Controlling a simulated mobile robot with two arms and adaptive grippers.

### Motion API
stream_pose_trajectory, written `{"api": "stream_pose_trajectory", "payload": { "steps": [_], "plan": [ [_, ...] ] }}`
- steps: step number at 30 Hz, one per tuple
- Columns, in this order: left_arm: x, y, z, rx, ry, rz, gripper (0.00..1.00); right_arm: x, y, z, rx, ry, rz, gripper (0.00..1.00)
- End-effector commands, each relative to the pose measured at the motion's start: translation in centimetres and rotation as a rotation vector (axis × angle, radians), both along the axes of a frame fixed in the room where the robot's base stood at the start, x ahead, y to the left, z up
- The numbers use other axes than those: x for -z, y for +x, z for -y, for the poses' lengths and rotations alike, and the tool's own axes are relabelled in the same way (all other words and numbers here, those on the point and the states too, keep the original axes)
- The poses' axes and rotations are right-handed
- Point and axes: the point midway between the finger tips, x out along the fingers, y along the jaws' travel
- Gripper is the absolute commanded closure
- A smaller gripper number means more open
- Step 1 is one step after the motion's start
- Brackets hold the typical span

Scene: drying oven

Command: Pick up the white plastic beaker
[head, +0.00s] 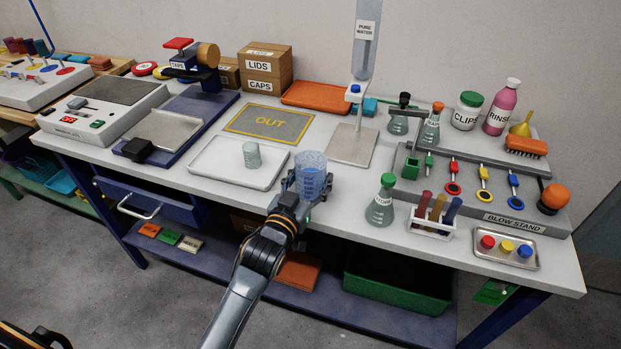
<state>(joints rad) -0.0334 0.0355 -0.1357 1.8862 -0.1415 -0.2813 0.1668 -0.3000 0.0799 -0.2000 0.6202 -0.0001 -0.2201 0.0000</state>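A small pale, whitish beaker with faint marks (252,155) stands upright on the white tray (214,172) near the front of the bench. My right gripper (308,187) is at the bench's front edge, to the right of that tray and apart from the pale beaker. Its fingers are closed around a larger clear blue beaker with graduation marks (311,170), held upright. The gripper hides the lower part of the blue beaker. A dark part of my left arm (38,338) shows at the bottom left corner, and its fingers cannot be made out clearly.
An OUT mat (269,122) lies behind the tray. A water dispenser (352,143) stands behind the blue beaker. A flask (381,203), a tube rack (431,222) and the blow stand (515,222) crowd the right.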

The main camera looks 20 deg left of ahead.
Motion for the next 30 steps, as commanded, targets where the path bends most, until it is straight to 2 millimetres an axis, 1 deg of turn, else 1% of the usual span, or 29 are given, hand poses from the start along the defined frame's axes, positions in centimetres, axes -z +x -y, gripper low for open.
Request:
{"api": "stream_pose_trajectory", "payload": {
  "steps": [7, 11, 14, 20, 30],
  "plan": [
    [-0.3, 0.0, 0.0, 0.000, 0.000, 0.002, 0.76, 0.0, 0.0, 0.0, 0.000, 0.000, 0.000, 0.39],
    [-0.8, 0.0, 0.0, 0.000, 0.000, 0.004, 0.76, 0.0, 0.0, 0.0, 0.000, 0.000, 0.000, 0.39],
    [-1.4, 0.0, 0.0, 0.000, 0.000, 0.004, 0.76, 0.0, 0.0, 0.0, 0.000, 0.000, 0.000, 0.39],
    [-3.2, 0.0, 0.0, 0.000, 0.001, 0.005, 0.76, 0.0, 0.0, 0.0, 0.000, 0.000, 0.000, 0.39],
    [-6.8, -2.8, 0.8, 0.000, -0.002, 0.005, 0.76, -0.4, 0.0, 0.0, 0.000, 0.000, 0.000, 0.39]
  ]
}}
